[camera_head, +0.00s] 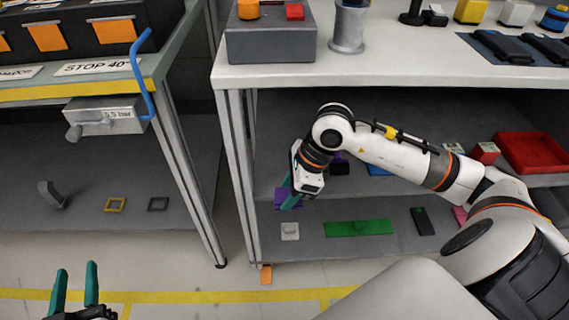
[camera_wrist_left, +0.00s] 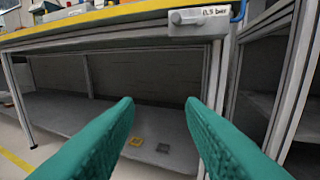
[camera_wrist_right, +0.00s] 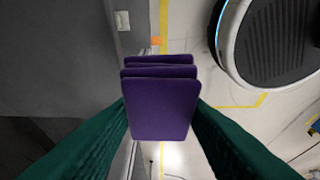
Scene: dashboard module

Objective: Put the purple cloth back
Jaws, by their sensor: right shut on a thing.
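The purple cloth (camera_wrist_right: 160,103) is a folded, layered piece held between the green fingers of my right gripper (camera_wrist_right: 162,112) in the right wrist view. In the head view my right gripper (camera_head: 288,193) is at the left front of the right-hand unit's lower shelves, with the purple cloth (camera_head: 281,196) partly hidden by the fingers. A green cloth-like piece (camera_head: 358,228) lies flat on the bottom shelf to the right. My left gripper (camera_head: 76,288) is open and empty at the lower left; its parted fingers also show in the left wrist view (camera_wrist_left: 160,108).
A light grey square (camera_head: 290,231) and a dark flat item (camera_head: 422,221) lie on the bottom shelf. A red tray (camera_head: 540,153) is at the right. The left bench's blue handle (camera_head: 143,75) juts out. An orange piece (camera_head: 266,274) is beside the shelf's foot.

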